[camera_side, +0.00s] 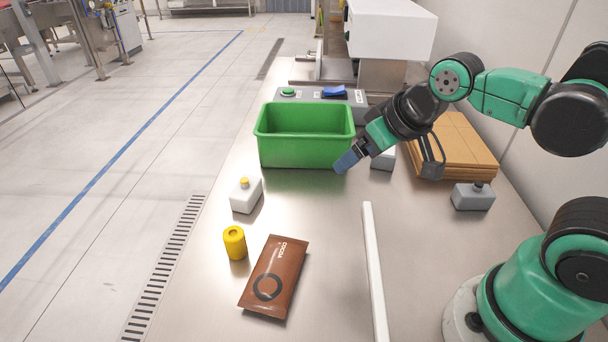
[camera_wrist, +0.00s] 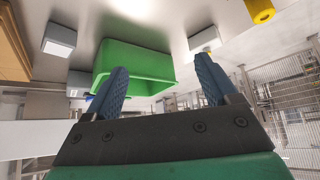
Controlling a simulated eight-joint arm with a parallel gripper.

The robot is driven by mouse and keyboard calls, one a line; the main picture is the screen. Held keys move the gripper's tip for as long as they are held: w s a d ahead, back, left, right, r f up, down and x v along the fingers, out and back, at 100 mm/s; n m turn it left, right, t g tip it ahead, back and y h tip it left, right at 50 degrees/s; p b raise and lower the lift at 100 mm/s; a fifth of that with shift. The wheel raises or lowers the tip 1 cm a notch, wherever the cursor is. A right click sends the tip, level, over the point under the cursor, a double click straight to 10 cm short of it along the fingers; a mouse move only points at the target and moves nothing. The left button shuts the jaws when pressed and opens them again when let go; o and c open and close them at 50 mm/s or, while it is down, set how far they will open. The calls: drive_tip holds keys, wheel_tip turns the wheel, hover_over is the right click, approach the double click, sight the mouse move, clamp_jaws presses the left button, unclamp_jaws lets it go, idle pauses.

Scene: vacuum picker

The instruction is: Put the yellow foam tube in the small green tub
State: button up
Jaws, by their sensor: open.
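The yellow foam tube (camera_side: 235,243) stands upright on the steel table at the front left, its hollow end up. It also shows at the top right edge of the wrist view (camera_wrist: 260,11). The green tub (camera_side: 305,152) stands farther back in the middle; its inside looks empty where visible. In the wrist view the tub (camera_wrist: 145,68) lies beyond and between my fingers. My gripper (camera_side: 346,161) is open and empty, in front of the tub's right end, well to the right of and behind the tube. Its two blue fingers are apart in the wrist view (camera_wrist: 161,64).
A brown cocoa pouch (camera_side: 275,277) lies right beside the tube. A white box with a yellow cap (camera_side: 246,196) stands between tube and tub. A white bar (camera_side: 374,270) runs along the table. Cardboard sheets (camera_side: 460,140) and a grey box (camera_side: 473,197) are at right.

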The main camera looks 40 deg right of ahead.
sight(233, 234)
drive_tip(key=w+a+f+g, duration=0.2)
drive_tip(key=w+a, duration=0.1)
drive_tip(key=a, duration=0.2)
drive_tip(key=w+a+f+n+g, duration=0.1)
drive_tip(key=w+a+f+g, duration=0.1)
drive_tip(key=a, duration=0.4)
drive_tip(key=w+a+f+g, duration=0.2)
drive_tip(key=w+a+f, duration=0.1)
drive_tip(key=a, duration=0.3)
drive_tip(key=shift+w+f+g, duration=0.2)
drive_tip(key=shift+w+g, duration=0.1)
drive_tip(key=shift+w, duration=0.1)
drive_tip(key=shift+a+f+n, duration=0.3)
drive_tip(key=shift+a+f, duration=0.05)
drive_tip(key=shift+f, duration=2.85)
clamp_jaws()
